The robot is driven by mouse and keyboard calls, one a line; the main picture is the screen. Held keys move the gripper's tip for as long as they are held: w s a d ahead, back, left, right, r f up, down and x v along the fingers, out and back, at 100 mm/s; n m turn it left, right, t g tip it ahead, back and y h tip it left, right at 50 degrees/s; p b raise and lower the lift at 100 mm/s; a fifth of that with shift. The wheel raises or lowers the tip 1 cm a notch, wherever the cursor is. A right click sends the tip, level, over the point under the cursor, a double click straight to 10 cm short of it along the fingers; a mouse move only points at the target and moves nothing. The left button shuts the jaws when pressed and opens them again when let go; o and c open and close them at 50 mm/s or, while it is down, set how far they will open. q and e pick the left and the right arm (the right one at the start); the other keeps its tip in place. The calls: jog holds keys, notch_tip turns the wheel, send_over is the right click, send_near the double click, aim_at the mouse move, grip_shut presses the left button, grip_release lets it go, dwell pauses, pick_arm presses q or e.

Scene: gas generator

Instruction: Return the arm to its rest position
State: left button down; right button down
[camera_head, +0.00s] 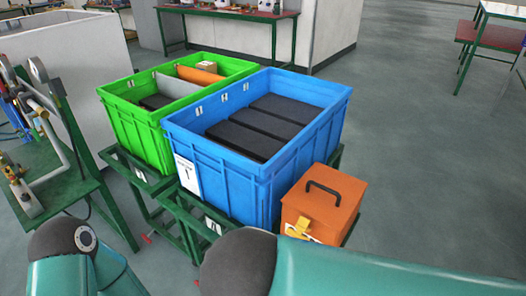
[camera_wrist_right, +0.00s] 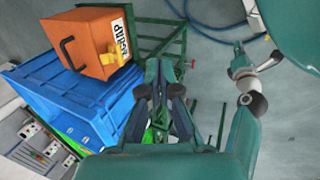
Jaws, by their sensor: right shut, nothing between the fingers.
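My right gripper (camera_wrist_right: 164,82) shows in the middle of the right wrist view. Its fingers are shut and empty, and it touches nothing that I can see. In the head view, only teal links and grey joints of my arms show along the bottom edge; the right gripper is hidden there.
A blue crate (camera_head: 176,135) with dark blocks and a green crate (camera_head: 111,98) stand on green stands. An orange box (camera_head: 325,205) with a black handle sits beside the blue crate. A bench with tools (camera_head: 62,190) is at left. Open floor (camera_head: 420,150) lies at right.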

jog(key=d+f+m+g+y+p, duration=0.1)
jog(key=f+m+g+y+p, duration=0.1)
jog(key=f, duration=1.2)
jog(key=w+d+f+m+g+y+p, duration=0.1)
jog(key=f+m+y+p, duration=0.3)
jog(key=f, duration=1)
jog(key=shift+w+d+m+g+y+p, duration=0.35)
jog(key=shift+d+m+g, duration=0.45)
jog(key=shift+m, duration=0.4)
jog(key=c, duration=1.8)
grip_release()
jog(key=d+f+m, duration=0.1)
jog(key=s+d+f+m, duration=0.1)
jog(key=f, duration=0.1)
jog(key=s+d+f+m+t+p, duration=0.1)
jog(key=d+m, duration=0.1)
jog(key=shift+s+f, duration=0.2)
jog(key=shift+f, duration=0.15)
jog(key=shift+o, duration=1.3)
jog(key=shift+s+d+f, duration=0.15)
jog(key=shift+f, duration=0.15)
jog(key=o, duration=0.4)
jog(key=shift+f, duration=0.1)
jog(key=shift+d+m, duration=0.15)
jog(key=shift+m, duration=0.15)
